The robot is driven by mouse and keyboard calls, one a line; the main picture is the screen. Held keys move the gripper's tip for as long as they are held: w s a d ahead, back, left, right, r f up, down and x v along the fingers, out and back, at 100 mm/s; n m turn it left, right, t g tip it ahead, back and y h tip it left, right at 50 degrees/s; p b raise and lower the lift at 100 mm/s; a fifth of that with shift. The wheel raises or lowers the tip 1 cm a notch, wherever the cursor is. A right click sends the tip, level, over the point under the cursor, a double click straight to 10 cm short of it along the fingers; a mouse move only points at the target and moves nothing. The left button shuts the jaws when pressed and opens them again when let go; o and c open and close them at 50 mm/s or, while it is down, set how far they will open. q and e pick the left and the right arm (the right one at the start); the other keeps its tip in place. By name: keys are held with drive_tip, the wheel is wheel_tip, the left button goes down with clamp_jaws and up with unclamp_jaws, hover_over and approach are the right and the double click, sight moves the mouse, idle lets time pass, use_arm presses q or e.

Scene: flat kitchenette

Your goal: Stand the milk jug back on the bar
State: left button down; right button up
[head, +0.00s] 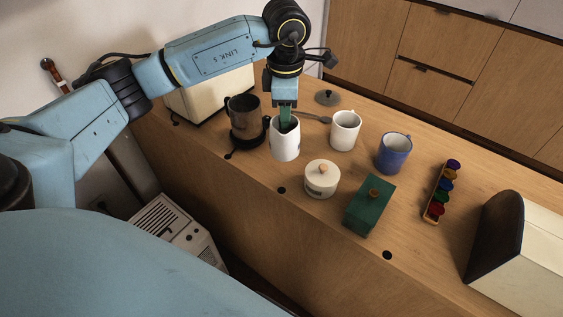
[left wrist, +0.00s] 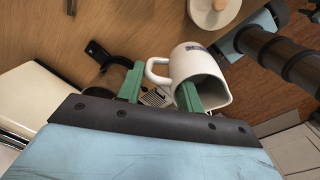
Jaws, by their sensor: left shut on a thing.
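The milk jug (head: 285,145) is white, with a dark mark on its side, and looks upright near the front edge of the bar (head: 260,177). In the left wrist view the jug (left wrist: 205,62) shows its open mouth and its handle. My left gripper (head: 286,118) comes down from above and is shut on the jug. In the left wrist view one green finger is inside the mouth and the other is outside, beyond the handle. I cannot tell whether the jug's base touches the bar. My right gripper is not in view.
A white mug (head: 346,132), a blue mug (head: 394,156), a lidded pot (head: 322,182) and a green box (head: 365,212) stand to the right. A capsule rack (head: 431,212) is farther right.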

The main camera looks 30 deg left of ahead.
use_arm(q)
drive_tip(key=a+n, duration=0.5)
drive_tip(key=n, duration=0.6)
drive_tip(key=shift+g, duration=0.4)
wheel_tip(320, 180, down, 10)
drive_tip(key=shift+w+a+r+p, duration=0.1)
drive_tip(key=shift+a+p, duration=0.05)
drive_tip(key=shift+p, duration=0.55)
drive_tip(key=shift+f, duration=0.25)
drive_tip(key=c, duration=0.9)
unclamp_jaws()
drive_tip(key=shift+r, duration=0.15)
drive_tip(key=r, duration=1.2)
drive_tip(key=shift+d+r+b, duration=0.1)
drive_tip(key=shift+d+b, duration=0.25)
